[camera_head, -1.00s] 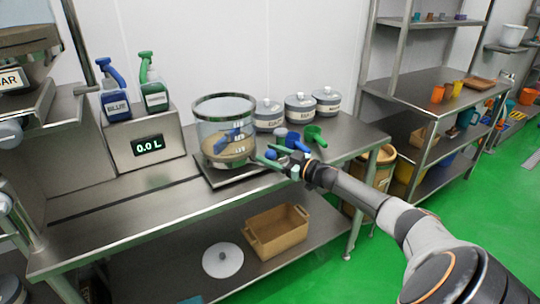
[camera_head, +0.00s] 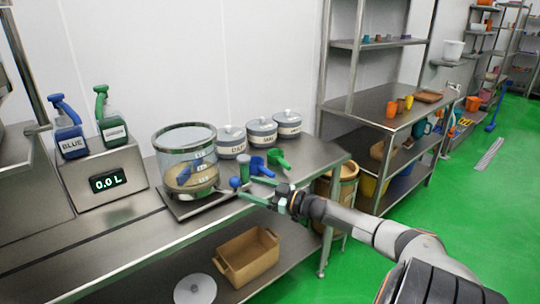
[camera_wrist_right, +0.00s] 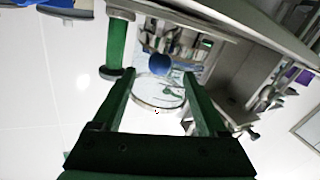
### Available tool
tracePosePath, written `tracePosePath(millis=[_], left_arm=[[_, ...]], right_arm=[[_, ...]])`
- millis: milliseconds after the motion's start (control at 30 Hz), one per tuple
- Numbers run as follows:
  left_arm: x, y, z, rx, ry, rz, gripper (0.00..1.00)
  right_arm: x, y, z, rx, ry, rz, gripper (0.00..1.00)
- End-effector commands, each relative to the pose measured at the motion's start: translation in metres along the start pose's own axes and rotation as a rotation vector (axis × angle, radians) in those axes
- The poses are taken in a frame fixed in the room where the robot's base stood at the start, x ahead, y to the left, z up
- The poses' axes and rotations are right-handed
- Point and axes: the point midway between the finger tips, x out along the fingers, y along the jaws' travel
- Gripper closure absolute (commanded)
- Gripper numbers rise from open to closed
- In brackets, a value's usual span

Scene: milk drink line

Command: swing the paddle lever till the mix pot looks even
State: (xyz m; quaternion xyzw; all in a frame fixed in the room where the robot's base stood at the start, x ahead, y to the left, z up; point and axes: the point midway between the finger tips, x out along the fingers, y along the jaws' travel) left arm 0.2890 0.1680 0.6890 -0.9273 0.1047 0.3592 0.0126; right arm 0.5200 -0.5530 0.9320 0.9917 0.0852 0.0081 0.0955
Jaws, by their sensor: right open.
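The mix pot (camera_head: 183,143) is a clear cylinder on a dark base, with a tan-brown mass and darker blue patches inside. A lever with a blue ball knob (camera_head: 235,183) is at its right side. The knob also shows in the right wrist view (camera_wrist_right: 159,64), lying between and beyond the fingertips. My right gripper (camera_head: 256,190) has green fingers, is open and empty, and is close to the knob's right. In the wrist view my right gripper (camera_wrist_right: 159,76) spreads around the knob's line; contact cannot be told. My left gripper is not in view.
An upright green post with a grey cap (camera_head: 244,168) stands near the knob. Blue (camera_head: 259,166) and green (camera_head: 279,158) scoops and lidded tins (camera_head: 262,132) are behind. Spray bottles stand on the display box (camera_head: 110,178) at left. The bench's front left (camera_head: 110,245) is clear.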

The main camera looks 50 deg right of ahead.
Motion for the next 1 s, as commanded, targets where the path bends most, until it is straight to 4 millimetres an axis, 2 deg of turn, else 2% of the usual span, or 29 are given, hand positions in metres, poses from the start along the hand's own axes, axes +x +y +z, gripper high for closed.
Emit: tracePosePath(millis=[200,400,600,1000], left_arm=[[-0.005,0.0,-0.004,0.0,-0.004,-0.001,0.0],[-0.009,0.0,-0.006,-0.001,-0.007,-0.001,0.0],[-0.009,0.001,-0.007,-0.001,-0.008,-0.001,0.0],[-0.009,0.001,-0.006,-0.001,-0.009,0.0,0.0]], right_arm=[[-0.029,0.0,-0.001,0.0,-0.003,-0.002,0.24],[-0.048,0.0,-0.001,-0.001,-0.002,-0.001,0.24],[-0.056,0.0,-0.001,-0.001,0.001,0.0,0.24],[-0.057,0.0,-0.001,-0.001,0.001,0.0,0.24]])
